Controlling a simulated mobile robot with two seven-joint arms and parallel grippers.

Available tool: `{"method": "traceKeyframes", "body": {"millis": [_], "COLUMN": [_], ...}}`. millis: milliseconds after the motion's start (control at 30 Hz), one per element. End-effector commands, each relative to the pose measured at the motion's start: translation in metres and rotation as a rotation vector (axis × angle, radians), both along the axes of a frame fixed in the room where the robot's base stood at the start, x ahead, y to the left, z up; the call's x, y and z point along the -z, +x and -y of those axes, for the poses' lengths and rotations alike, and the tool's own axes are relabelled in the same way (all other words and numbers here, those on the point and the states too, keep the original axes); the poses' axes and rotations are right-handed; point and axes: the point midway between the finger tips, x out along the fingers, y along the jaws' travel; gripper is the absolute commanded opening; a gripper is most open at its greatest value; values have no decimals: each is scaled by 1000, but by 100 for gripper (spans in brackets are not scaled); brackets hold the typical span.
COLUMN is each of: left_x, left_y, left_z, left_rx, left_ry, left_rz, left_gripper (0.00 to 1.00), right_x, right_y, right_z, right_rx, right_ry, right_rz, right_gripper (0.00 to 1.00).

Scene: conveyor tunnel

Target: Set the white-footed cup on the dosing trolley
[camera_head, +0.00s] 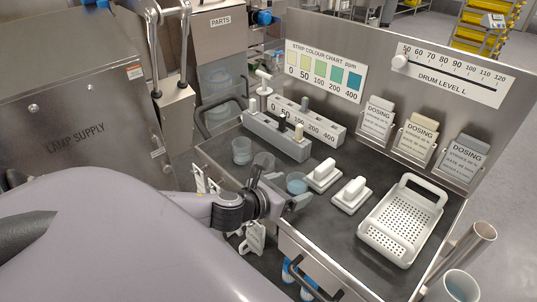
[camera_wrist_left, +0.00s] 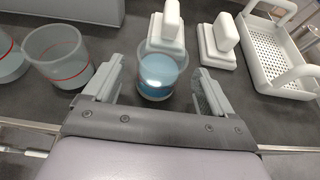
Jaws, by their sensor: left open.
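A clear cup with blue liquid (camera_head: 296,184) stands on the dark top of the dosing trolley (camera_head: 330,225), near its front edge. In the left wrist view this cup (camera_wrist_left: 160,75) shows a pale band at its foot. My left gripper (camera_head: 284,193) is open, with one finger on each side of this cup; contact cannot be told. Two other clear cups stand to its left, the nearer one (camera_head: 264,161) and the farther one (camera_head: 241,151). In the wrist view the nearer one (camera_wrist_left: 58,58) has a red line. My right gripper is not in view.
Two white handled blocks (camera_head: 323,176) (camera_head: 351,195) stand just right of the blue cup. A white perforated tray (camera_head: 403,222) is farther right. A grey rack (camera_head: 275,138) stands behind the cups. A steel panel with dosing cards (camera_head: 416,140) closes the back.

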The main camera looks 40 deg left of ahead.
Motion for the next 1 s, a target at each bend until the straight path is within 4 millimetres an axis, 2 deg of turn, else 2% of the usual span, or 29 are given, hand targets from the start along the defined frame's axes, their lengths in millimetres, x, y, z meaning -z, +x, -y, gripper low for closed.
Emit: {"method": "traceKeyframes", "body": {"millis": [300,500,700,1000], "left_x": [-19,-28,-34,-35], "left_y": [-51,-73,-82,-83], "left_z": [-5,-6,-7,-7], "left_rx": [2,2,-1,0], "left_ry": [5,4,1,0], "left_rz": [-4,-4,-1,0], "left_gripper": [85,85,85,85], "right_x": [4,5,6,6], "right_y": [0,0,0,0], "right_z": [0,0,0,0], "right_rx": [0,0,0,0], "right_ry": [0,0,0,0], "right_rz": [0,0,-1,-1], "right_gripper": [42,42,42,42]}}
